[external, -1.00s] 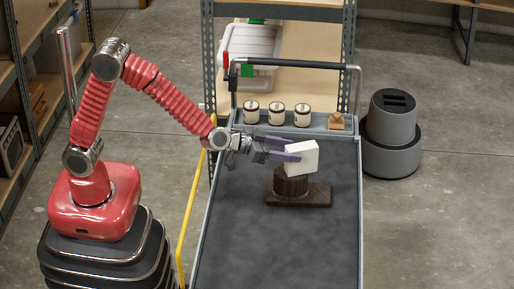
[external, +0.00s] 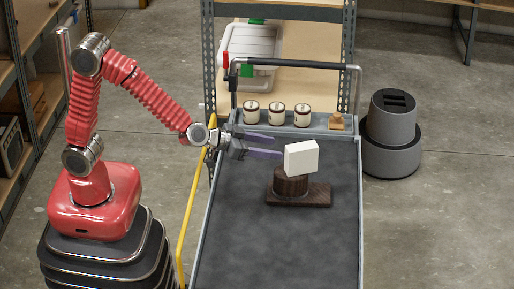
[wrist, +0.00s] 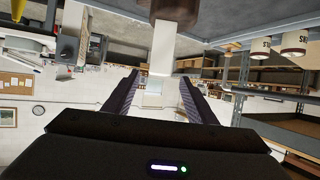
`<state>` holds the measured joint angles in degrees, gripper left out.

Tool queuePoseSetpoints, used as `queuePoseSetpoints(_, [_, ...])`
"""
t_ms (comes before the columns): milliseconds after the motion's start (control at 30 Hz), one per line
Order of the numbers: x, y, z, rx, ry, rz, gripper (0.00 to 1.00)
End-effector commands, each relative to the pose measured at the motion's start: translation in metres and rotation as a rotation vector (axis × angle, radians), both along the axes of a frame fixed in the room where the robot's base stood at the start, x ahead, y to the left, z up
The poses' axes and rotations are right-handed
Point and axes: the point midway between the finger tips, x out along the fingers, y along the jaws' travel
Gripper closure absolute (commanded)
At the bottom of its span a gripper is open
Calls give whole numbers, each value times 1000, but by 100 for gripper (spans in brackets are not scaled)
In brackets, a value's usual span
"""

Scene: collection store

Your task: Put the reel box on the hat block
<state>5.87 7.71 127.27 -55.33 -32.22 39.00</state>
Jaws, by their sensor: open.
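The white reel box (external: 301,158) stands, a little tilted, on top of the dark wooden hat block (external: 290,185), whose base (external: 312,195) rests on the cart's dark top. My gripper (external: 281,147) is open and empty, to the left of the box and apart from it. In the wrist view, the box (wrist: 163,50) shows beyond the open fingers of my gripper (wrist: 157,92), with the hat block (wrist: 175,10) at the upper edge of that upside-down picture.
Several small items line the cart's back ledge: three white jars (external: 275,113) and a small wooden piece (external: 337,121). A metal rail (external: 300,64) stands behind them. The cart's front surface (external: 270,245) is clear. A grey cylindrical unit (external: 392,135) stands on the floor at right.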

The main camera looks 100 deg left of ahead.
Motion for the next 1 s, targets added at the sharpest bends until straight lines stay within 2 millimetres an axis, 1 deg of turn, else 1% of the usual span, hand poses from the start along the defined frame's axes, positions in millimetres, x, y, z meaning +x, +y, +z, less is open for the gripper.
queuePoseSetpoints(267, [0,0,0,-1,0,-2,49])
queuePoseSetpoints(367, [-1,-4,5,-12,-2,-19,49])
queuePoseSetpoints(467, [-6,-14,14,-38,-1,-64,49])
queuePoseSetpoints(567, [-16,-29,26,-75,8,-134,49])
queuePoseSetpoints(667, [-32,-47,39,-117,29,-214,49])
queuePoseSetpoints(767, [-53,-64,48,-149,65,-292,49])
queuePoseSetpoints(900, [-88,-81,57,-181,130,-379,49])
queuePoseSetpoints(967, [-105,-86,58,-188,164,-411,49])
queuePoseSetpoints(1000, [-117,-89,59,-193,189,-428,49])
